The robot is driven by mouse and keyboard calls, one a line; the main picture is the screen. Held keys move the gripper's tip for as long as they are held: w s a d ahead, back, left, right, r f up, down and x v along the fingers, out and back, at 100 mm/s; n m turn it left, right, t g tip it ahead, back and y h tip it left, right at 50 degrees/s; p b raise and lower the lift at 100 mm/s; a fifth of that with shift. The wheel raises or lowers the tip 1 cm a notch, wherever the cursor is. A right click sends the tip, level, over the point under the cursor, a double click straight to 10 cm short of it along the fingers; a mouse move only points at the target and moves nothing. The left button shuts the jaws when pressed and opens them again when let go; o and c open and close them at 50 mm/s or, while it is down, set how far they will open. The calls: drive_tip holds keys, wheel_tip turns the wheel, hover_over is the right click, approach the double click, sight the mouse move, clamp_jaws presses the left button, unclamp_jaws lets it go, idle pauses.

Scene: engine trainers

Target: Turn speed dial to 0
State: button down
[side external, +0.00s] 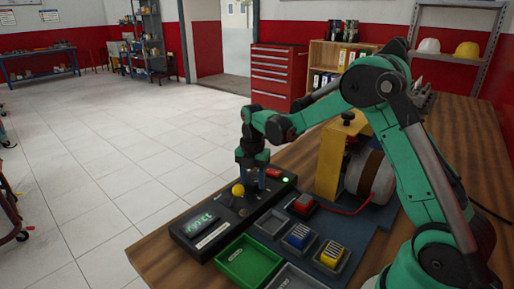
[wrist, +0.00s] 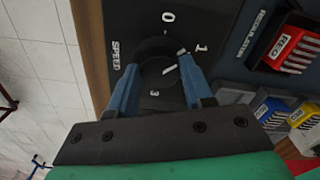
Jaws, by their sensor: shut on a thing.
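The black speed dial (wrist: 156,68) sits on the dark control panel (wrist: 207,52) in the wrist view, beside the white word SPEED. The numbers 0, 1 and 3 show around it; 0 is at the top and 1 at the upper right. A white mark on the dial's upper right lies toward the 1. My gripper (wrist: 158,78) is shut on the dial, with one blue finger on each side. In the side view my gripper (side external: 262,180) points down at the panel (side external: 218,213); the dial is hidden there.
A yellow knob (side external: 238,189) and a lit display (side external: 201,222) are on the panel near my gripper. A green tray (side external: 232,277) and bins with red (side external: 303,203), blue (side external: 298,237) and yellow (side external: 332,255) blocks lie beside it. A yellow-framed machine (side external: 330,165) stands right.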

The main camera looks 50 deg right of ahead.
sight(252, 182)
drive_tip(key=n, duration=0.8)
drive_tip(key=shift+a+n, duration=0.1)
drive_tip(key=shift+n, duration=0.5)
drive_tip(key=shift+a, duration=0.1)
drive_tip(key=shift+c, duration=1.7)
unclamp_jaws()
drive_tip(key=shift+r, duration=2.8)
